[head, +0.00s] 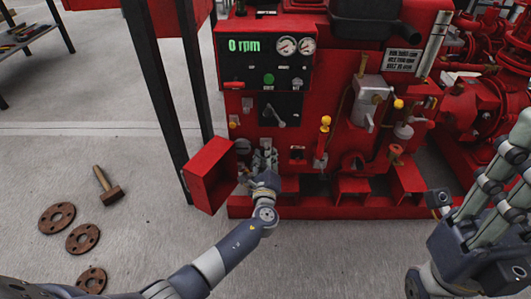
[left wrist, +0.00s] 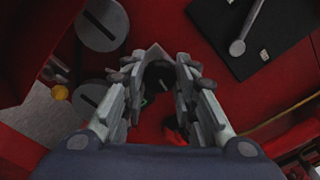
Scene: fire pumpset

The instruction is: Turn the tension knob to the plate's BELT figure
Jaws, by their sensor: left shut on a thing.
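My left gripper (head: 264,160) is at the front of the red pumpset, below the black lever panel. In the left wrist view its two fingers (left wrist: 158,85) are shut around a small dark round part, which looks like the tension knob (left wrist: 158,73). A pale pointed edge shows just behind it. The fingers hide most of it, and I cannot read its setting. My right gripper (head: 500,185) is at the right edge, apart from the pumpset, fingertips unclear.
An open red box or door (head: 210,175) stands close left of my left gripper. The gauge panel (head: 268,62) reads 0 rpm. Two slotted grey discs (left wrist: 102,25) are beside the fingers.

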